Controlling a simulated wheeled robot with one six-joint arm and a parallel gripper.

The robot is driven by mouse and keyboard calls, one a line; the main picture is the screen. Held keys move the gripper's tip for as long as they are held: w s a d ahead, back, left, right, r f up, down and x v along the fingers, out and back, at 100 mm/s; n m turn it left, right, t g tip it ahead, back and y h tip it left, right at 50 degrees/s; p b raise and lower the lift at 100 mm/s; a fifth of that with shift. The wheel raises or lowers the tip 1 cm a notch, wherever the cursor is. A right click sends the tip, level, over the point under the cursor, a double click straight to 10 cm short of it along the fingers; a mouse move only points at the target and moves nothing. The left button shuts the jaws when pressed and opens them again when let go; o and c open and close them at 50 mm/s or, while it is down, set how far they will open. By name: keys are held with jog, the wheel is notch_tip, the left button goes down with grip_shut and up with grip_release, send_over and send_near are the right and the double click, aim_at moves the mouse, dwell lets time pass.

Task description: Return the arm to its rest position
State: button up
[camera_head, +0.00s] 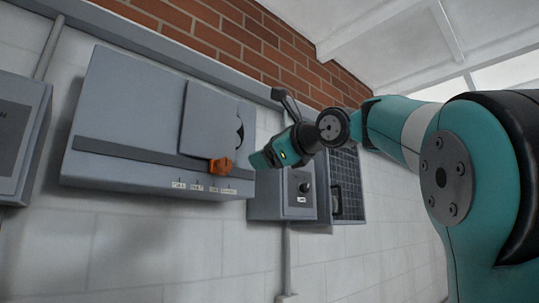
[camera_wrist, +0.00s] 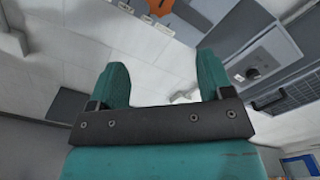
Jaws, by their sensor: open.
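My teal arm reaches in from the right in the head view, and my gripper (camera_head: 262,159) is near the wall, to the right of a large grey panel box (camera_head: 125,110). In the wrist view my gripper (camera_wrist: 163,82) has its two teal fingers spread apart, with nothing between them but a view of the white wall. An orange knob (camera_head: 221,166) sits on the lower right of the panel box, left of the fingers. It also shows in the wrist view (camera_wrist: 252,73), beyond the fingertips and apart from them. No rest position is marked in either view.
A small grey control box (camera_head: 299,194) with a black dial and a dark gridded panel (camera_head: 347,181) are mounted on the wall just beneath my wrist. Another grey box (camera_head: 15,140) is at the far left. Free room lies below the boxes.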

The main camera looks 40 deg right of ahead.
dwell(0.6)
jog(key=w+a+f+n+g+y+b, duration=0.1)
jog(key=a+f+n+g+y, duration=0.15)
jog(key=a+f+n, duration=0.55)
jog(key=a+f+n+g+y+b, duration=0.1)
jog(key=a+f+n+g+y, duration=0.15)
jog(key=f, duration=0.85)
jog(key=w+a+f+n+g+y+b, duration=0.1)
jog(key=a+f+n+g, duration=0.2)
jog(key=a+f+n, duration=0.55)
jog(key=s+a+f+n+g+b, duration=0.1)
jog(key=s+a+f+n+g, duration=0.3)
jog(key=s+f+n, duration=0.4)
jog(key=s+a+f+n+g, duration=0.3)
jog(key=s+f+n+g, duration=0.3)
jog(key=s+f, duration=0.5)
notch_tip(320, 180, down, 5)
jog(key=shift+a+r+n+h+b, duration=0.1)
jog(key=shift+a+n+h+b, duration=0.3)
jog(key=shift+n, duration=0.8)
jog(key=shift+w, duration=0.1)
